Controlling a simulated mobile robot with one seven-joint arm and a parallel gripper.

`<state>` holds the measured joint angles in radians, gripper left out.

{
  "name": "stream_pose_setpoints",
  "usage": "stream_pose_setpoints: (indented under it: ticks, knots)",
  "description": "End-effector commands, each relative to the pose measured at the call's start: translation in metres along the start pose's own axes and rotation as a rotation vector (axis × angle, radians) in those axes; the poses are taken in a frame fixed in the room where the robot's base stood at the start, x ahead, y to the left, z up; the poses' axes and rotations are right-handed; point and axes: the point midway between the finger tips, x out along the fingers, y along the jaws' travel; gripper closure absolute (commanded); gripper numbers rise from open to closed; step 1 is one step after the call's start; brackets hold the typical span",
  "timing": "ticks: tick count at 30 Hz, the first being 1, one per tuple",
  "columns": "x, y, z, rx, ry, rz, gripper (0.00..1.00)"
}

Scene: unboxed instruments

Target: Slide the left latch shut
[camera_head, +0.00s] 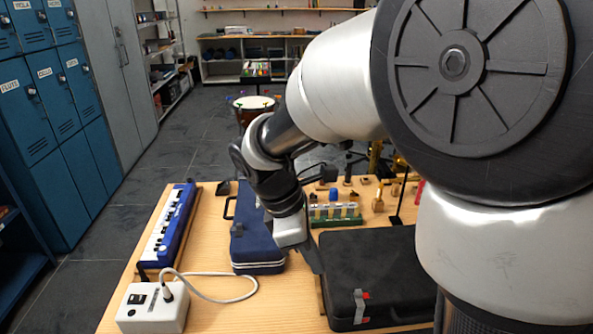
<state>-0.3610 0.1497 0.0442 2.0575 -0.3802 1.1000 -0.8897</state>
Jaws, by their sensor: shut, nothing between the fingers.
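A black case (385,262) lies closed on the table at the front right of the head view. A grey metal latch (359,306) with a small red part sits on the left of its front edge. Whether the latch is slid open or shut is too small to tell. My gripper (316,265) is shut and empty, pointing down by the case's left edge, behind and left of the latch and apart from it. My arm hides the right end of the case and any latch there.
A blue case (257,247) with white stripes stands just left of my gripper. A blue keyboard instrument (168,228) and a white box (152,308) with a cable lie farther left. A green rack (335,213) stands behind the black case. Bare tabletop (265,312) lies in front.

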Motion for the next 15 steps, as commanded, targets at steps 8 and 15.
stream_pose_setpoints:
  ticks: [8, 15]
  knots:
    - [0.0084, 0.0037, -0.009, -0.08, -0.027, -0.011, 1.0]
    - [0.0097, 0.0036, -0.0087, -0.077, -0.026, -0.011, 1.0]
